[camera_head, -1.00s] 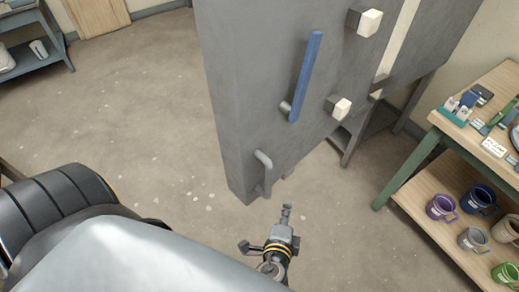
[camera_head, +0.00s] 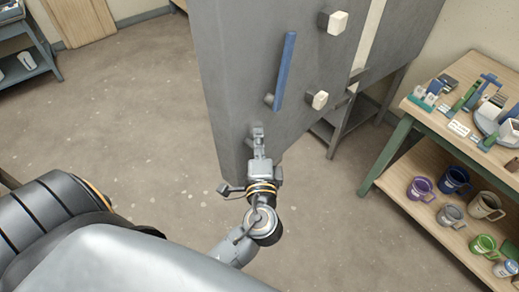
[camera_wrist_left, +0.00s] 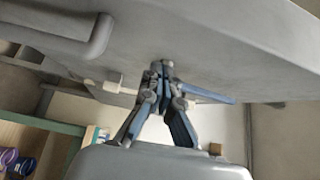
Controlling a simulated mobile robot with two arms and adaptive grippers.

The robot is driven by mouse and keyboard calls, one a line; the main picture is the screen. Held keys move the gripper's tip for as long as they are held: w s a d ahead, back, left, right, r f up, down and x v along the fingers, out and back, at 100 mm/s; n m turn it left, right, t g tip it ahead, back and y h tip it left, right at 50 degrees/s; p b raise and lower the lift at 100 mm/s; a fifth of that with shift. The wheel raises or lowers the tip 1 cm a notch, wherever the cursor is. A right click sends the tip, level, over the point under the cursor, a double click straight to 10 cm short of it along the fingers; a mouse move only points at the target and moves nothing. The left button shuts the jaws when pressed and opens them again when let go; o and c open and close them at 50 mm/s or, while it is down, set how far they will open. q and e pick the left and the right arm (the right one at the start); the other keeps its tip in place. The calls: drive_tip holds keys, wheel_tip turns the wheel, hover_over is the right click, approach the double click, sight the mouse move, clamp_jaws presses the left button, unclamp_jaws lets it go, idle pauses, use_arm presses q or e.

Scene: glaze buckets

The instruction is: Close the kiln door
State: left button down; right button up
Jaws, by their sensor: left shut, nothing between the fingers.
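The kiln door (camera_head: 235,60) is a tall, thick grey panel in the middle of the head view. It carries a slanted blue bar handle (camera_head: 286,70). It appears to stand open. My left gripper (camera_head: 258,130) is shut and empty, with its fingertips at the lower part of the door face. In the left wrist view the closed fingertips (camera_wrist_left: 160,66) lie against or very near the grey door (camera_wrist_left: 220,40); I cannot tell if they touch. A rounded grey handle (camera_wrist_left: 92,38) shows at the upper left there, and the blue bar (camera_wrist_left: 208,95) lies behind the fingers. My right gripper is out of view.
Two pale blocks (camera_head: 337,22) (camera_head: 320,99) on dark mounts jut from the grey metal. A wooden table (camera_head: 456,72) with a lower shelf of several mugs stands at the right. A blue-grey shelf unit (camera_head: 35,65) is at the far left. The floor (camera_head: 130,120) left of the door is clear.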

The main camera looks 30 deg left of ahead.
sight(247, 119)
use_arm(q)
drive_tip(key=shift+w+a+p, duration=0.15)
drive_tip(key=shift+a+p, duration=0.1)
drive_tip(key=shift+a, duration=0.7)
drive_tip(key=shift+w+a+p, duration=0.15)
drive_tip(key=shift+a+p, duration=0.1)
drive_tip(key=shift+a, duration=0.65)
